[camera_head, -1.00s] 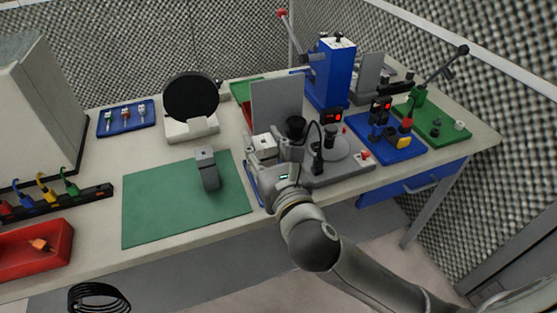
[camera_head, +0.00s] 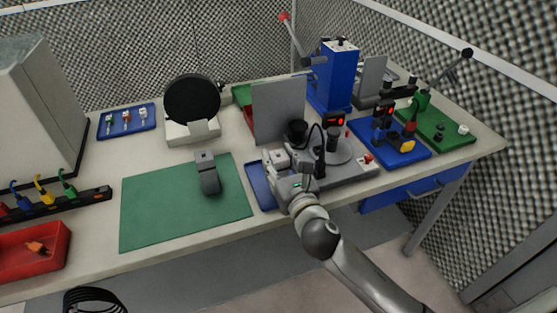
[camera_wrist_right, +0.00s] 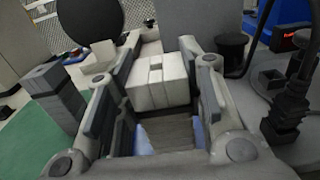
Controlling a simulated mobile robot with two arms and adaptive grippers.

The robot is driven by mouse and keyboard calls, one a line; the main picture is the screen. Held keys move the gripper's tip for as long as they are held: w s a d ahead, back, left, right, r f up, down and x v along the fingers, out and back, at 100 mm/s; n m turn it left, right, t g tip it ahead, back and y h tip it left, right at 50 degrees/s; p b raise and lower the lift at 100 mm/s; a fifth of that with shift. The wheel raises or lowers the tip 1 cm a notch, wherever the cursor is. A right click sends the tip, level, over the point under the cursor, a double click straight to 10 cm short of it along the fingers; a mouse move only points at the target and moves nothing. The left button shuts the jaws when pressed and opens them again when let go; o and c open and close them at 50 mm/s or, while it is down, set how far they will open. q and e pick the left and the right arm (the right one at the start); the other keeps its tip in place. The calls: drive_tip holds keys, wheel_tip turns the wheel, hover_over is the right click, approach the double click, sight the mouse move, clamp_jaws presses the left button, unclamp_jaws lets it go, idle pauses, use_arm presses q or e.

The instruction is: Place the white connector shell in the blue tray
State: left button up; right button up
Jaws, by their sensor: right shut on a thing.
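The white connector shell (camera_head: 280,157) is a pale block at the tip of my right gripper (camera_head: 284,170). In the right wrist view the shell (camera_wrist_right: 157,82) sits between the fingers of the right gripper (camera_wrist_right: 155,95), which is shut on it. A shallow blue tray (camera_head: 259,187) lies beside the green mat, just left of and partly behind the gripper. Bits of blue also show below the fingers in the right wrist view. The gripper covers the tray's right part. My left gripper is out of view.
A grey clamp-like block (camera_head: 207,173) stands on the green mat (camera_head: 160,215). A grey fixture with an upright plate (camera_head: 279,108) is close behind and right of the gripper. Another blue tray (camera_head: 126,121) with small connectors lies at the back left. A red bin (camera_head: 55,255) is front left.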

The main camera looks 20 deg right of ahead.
drive_tip(key=o, duration=0.7)
drive_tip(key=shift+f, duration=0.15)
drive_tip(key=shift+c, duration=0.2)
drive_tip(key=o, duration=0.4)
drive_tip(key=shift+r, duration=0.2)
drive_tip(key=s, duration=0.4)
drive_tip(key=s+b, duration=0.1)
drive_tip(key=s, duration=0.7)
drive_tip(key=shift+d+b, duration=0.25)
drive_tip(key=shift+b, duration=0.1)
